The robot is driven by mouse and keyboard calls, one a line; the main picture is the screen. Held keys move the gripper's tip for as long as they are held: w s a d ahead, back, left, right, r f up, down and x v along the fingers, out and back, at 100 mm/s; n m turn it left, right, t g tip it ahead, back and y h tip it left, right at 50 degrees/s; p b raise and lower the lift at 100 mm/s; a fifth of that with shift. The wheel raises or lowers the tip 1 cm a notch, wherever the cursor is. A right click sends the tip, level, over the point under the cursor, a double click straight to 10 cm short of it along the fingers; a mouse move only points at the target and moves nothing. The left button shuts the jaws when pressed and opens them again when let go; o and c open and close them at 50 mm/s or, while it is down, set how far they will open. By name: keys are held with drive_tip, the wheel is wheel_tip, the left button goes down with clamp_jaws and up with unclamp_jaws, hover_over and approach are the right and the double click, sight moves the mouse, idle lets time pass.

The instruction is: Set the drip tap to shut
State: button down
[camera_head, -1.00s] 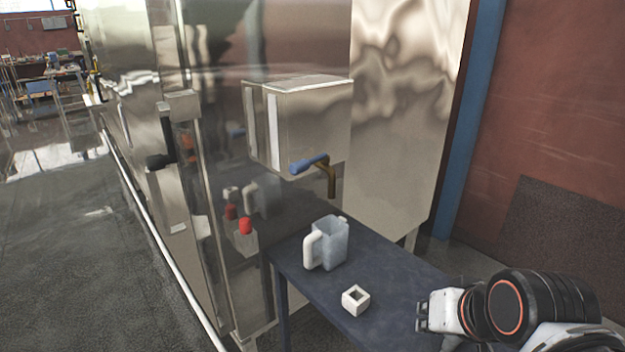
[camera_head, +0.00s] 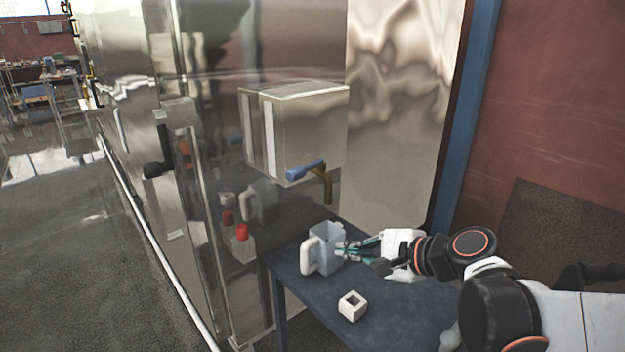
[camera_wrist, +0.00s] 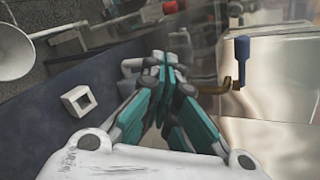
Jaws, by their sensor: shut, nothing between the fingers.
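The drip tap is a brass spout (camera_head: 328,187) with a blue handle (camera_head: 306,170) on the lower front of a steel box (camera_head: 310,125). The handle points left in the head view, roughly level. In the wrist view the blue handle (camera_wrist: 242,50) and spout (camera_wrist: 225,88) are right of my fingers. My gripper (camera_head: 343,250) is shut and empty, below and right of the tap, close to the jug's right side. In the wrist view my gripper's teal fingers (camera_wrist: 165,60) are together. I cannot tell whether they touch the jug.
A translucent jug (camera_head: 328,262) with a white handle stands on the dark blue table (camera_head: 400,310) below the tap. A small white square block (camera_head: 352,306) with a hole lies in front. A red button (camera_head: 242,232) sits on the cabinet at left. Air around the tap handle is clear.

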sight(307, 168)
drive_tip(key=w+d+r+m+t+y, duration=0.1)
drive_tip(key=w+m+t+y, duration=0.1)
drive_tip(key=w+m+y, duration=0.3)
drive_tip(key=w+r+m+t+y, duration=0.1)
drive_tip(key=w+r+m+t, duration=0.1)
drive_tip(key=w+m, duration=0.35)
drive_tip(key=w+a+r+m+b, duration=0.1)
drive_tip(key=w+a, duration=0.6)
drive_tip(key=a, duration=0.3)
drive_tip(key=shift+w+r, duration=0.15)
drive_tip(key=shift+r, duration=0.15)
drive_tip(key=shift+a, duration=0.1)
drive_tip(key=shift+w+a+b, duration=0.35)
drive_tip(key=shift+a+b, duration=0.1)
drive_tip(key=shift+a, duration=0.35)
